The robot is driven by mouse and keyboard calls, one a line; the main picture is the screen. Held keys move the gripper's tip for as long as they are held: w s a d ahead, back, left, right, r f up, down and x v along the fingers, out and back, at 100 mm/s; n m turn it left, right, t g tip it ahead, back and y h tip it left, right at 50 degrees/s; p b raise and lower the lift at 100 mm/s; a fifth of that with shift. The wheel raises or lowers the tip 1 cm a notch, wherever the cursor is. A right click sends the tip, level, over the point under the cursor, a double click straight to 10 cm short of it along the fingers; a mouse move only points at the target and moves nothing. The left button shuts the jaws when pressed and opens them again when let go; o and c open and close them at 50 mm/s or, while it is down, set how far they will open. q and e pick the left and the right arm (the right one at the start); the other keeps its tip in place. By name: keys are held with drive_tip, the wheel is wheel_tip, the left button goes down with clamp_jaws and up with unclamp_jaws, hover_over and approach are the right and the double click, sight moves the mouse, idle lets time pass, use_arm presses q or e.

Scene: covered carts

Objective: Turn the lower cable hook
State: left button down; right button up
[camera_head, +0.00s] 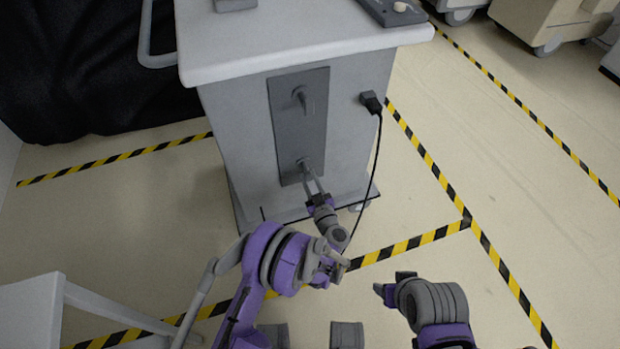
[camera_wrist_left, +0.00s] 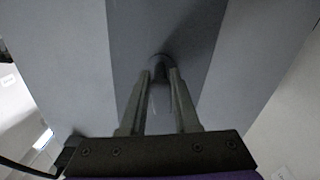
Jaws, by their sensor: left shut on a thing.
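The grey cart (camera_head: 235,130) has a dark vertical plate (camera_head: 287,130) on its facing side, with an upper cable hook (camera_head: 300,97) and a lower cable hook (camera_head: 303,163). My left gripper (camera_head: 311,180) reaches up to the lower hook and is shut on it. In the left wrist view, its two fingers (camera_wrist_left: 160,80) lie on either side of the dark hook (camera_wrist_left: 159,62), whose end is partly hidden between them. My right gripper (camera_head: 390,287) is low in the head view, away from the cart; its fingers are too unclear to read.
A black plug (camera_head: 371,101) sits in the cart's side to the right of the plate, and its cable (camera_head: 375,160) hangs down near my left gripper. Yellow-black tape (camera_head: 430,237) marks the floor. Other carts (camera_head: 545,20) stand at the top right. Open floor lies to the right.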

use_arm(q)
drive_tip(key=shift+m, duration=1)
drive_tip(key=c, duration=0.6)
unclamp_jaws()
drive_tip(key=shift+c, duration=0.2)
drive_tip(key=p+v, duration=0.1)
drive_tip(key=v, duration=1)
drive_tip(key=shift+p, duration=0.4)
drive_tip(key=shift+w+a+r, duration=0.1)
drive_tip(key=shift+r, duration=0.05)
